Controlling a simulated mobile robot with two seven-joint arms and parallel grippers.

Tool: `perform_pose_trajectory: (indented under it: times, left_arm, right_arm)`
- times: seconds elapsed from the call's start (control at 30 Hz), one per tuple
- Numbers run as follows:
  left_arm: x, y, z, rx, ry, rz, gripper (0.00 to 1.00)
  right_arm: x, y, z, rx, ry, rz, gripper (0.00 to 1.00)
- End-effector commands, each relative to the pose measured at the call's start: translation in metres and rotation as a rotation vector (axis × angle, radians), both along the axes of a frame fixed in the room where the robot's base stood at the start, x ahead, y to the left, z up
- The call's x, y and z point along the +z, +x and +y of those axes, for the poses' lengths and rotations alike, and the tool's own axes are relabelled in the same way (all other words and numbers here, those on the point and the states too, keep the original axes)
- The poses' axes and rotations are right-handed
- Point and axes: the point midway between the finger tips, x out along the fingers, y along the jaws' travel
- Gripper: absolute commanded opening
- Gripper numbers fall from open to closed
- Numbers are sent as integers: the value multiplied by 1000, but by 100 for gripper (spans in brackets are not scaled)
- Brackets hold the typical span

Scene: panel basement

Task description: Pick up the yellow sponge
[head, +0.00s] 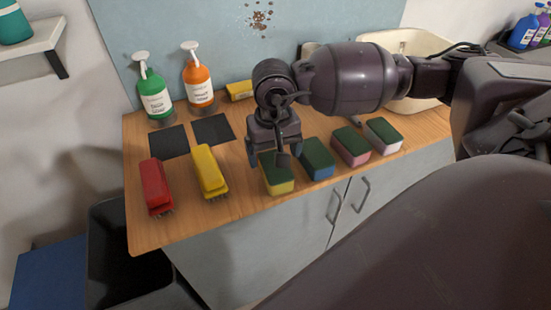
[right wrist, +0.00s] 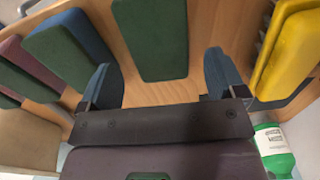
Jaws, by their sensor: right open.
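The yellow sponge (head: 280,186) has a dark green top and lies on the wooden counter, leftmost in a row of sponges. My right gripper (head: 275,155) is open and points down just above and behind it, covering part of its far end. In the right wrist view, my right gripper (right wrist: 160,78) has its two blue fingers spread apart. The sponge's green top (right wrist: 150,40) lies ahead between them, with its yellow side out of sight. I cannot tell how much height separates fingers and sponge. My left gripper is not in view.
Blue (head: 318,166), pink (head: 351,152) and white (head: 384,141) sponges lie to the right. A yellow brush (head: 208,170) and a red brush (head: 155,186) lie left. Green (head: 154,94) and orange (head: 198,82) bottles stand behind dark mats. A small yellow item (head: 239,90) lies near the wall.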

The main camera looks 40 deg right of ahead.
Motion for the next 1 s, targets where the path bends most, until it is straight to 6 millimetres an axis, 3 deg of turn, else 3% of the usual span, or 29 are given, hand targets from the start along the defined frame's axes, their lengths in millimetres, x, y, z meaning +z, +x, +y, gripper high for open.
perform_pose_trajectory:
  times: [0.2, 0.53, 0.87, 1.0]
  left_arm:
    - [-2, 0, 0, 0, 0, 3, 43]
    - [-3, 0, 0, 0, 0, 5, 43]
    - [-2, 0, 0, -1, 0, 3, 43]
    - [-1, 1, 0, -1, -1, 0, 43]
  right_arm:
    - [-27, -1, 1, -2, 1, 3, 89]
    - [-32, 0, 1, -1, 0, 1, 88]
    - [-32, 0, 1, -1, 0, 1, 37]
    - [-31, 0, 1, -1, 0, 1, 37]
